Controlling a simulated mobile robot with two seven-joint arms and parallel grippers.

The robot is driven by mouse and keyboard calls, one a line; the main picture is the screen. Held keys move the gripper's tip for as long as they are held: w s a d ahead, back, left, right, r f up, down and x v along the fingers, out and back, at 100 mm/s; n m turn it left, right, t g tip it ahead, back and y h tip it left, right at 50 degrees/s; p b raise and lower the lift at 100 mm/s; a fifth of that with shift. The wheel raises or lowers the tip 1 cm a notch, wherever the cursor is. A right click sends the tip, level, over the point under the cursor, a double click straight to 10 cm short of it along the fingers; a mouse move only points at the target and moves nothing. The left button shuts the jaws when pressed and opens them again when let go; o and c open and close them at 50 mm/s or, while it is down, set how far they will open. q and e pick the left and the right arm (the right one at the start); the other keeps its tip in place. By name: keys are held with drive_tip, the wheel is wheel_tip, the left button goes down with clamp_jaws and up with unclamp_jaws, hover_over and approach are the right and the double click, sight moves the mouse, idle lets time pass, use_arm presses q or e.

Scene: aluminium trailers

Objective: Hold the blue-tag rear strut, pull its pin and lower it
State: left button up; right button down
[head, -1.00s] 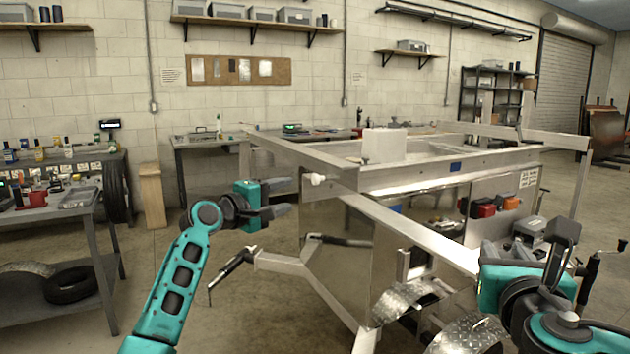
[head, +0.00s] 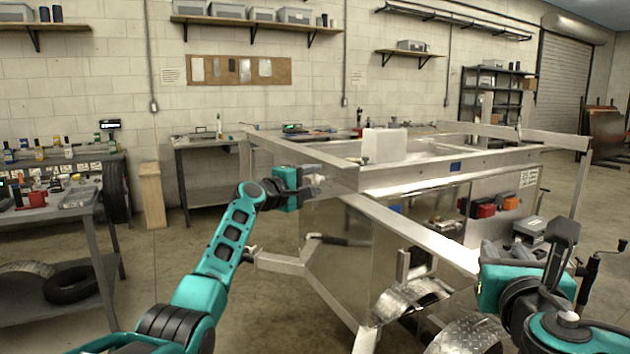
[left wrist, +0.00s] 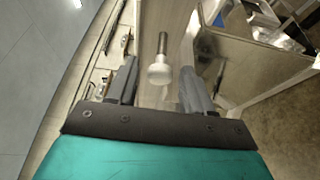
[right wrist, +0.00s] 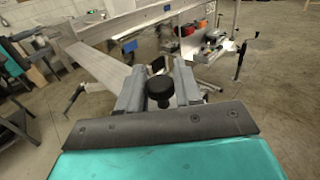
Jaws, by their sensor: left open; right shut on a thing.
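The strut (head: 420,237) is a long aluminium bar sloping down to the right from the trailer corner. A small blue tag (head: 396,208) shows by its upper edge. My right gripper (head: 486,256) is shut at its lower right end; the right wrist view shows a black knob (right wrist: 159,88) between the fingers. The pin has a white round head (left wrist: 160,73), between the fingers of my left gripper (left wrist: 158,80) in the left wrist view. The left gripper is open around it, with space on both sides. In the head view, its fingers (head: 313,180) largely cover the pin.
The trailer frame (head: 400,178) stands just beyond both grippers, with another blue tag (head: 456,167) on its rail. Below are diamond-plate fenders (head: 410,298) and a front arm (head: 283,262).

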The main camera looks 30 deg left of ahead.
use_arm(q)
drive_tip(key=shift+w+d, duration=0.15)
drive_tip(key=shift+w, duration=0.55)
clamp_jaws()
